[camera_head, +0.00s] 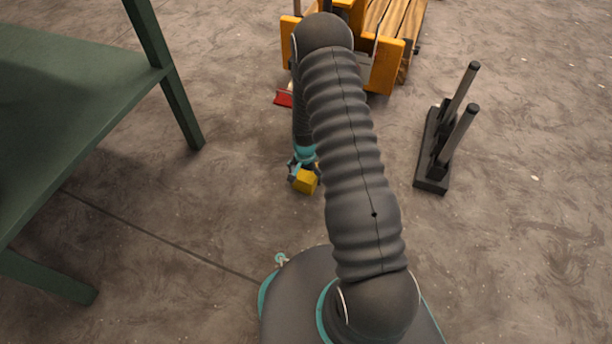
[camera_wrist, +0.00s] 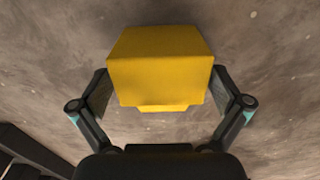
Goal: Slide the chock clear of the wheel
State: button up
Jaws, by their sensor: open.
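A yellow block (camera_head: 306,181), which I take to be the chock, is on the floor side of my gripper (camera_head: 302,164), well in front of an orange cart (camera_head: 384,68). In the wrist view the yellow block (camera_wrist: 158,68) fills the space between the two fingers of my gripper (camera_wrist: 160,100). The fingers are open, one at each side of it; I cannot tell whether they touch it. A small red piece (camera_head: 283,98) lies by the cart's near left corner, partly behind my arm. No wheel shows clearly; my arm hides part of the cart.
A green table (camera_head: 70,90) stands at the left, its legs reaching the floor. A black stand with two upright posts (camera_head: 434,160) is at the right. Dark bars (camera_wrist: 30,150) show at the lower left of the wrist view. Bare floor lies between.

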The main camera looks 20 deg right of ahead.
notch_tip(320, 180, up, 12)
dwell(0.6)
dwell(0.5)
jog(key=s+r+n+g, duration=0.2)
jog(key=s+n, duration=0.1)
jog(key=s, duration=0.4)
jog(key=s+a+r+n+t+p, duration=0.2)
jog(key=s+r, duration=0.4)
jog(key=r, duration=1)
jog(key=s+a+r+n+t+p, duration=0.2)
jog(key=s+r+p, duration=0.3)
jog(key=r, duration=1.1)
jog(key=s+a+r+n+t+p, duration=0.2)
jog(key=s+r, duration=0.6)
jog(key=r, duration=0.7)
jog(key=shift+s+a+r+t+p, duration=0.15)
jog(key=shift+r+t+p, duration=0.25)
jog(key=shift+t+p, duration=0.4)
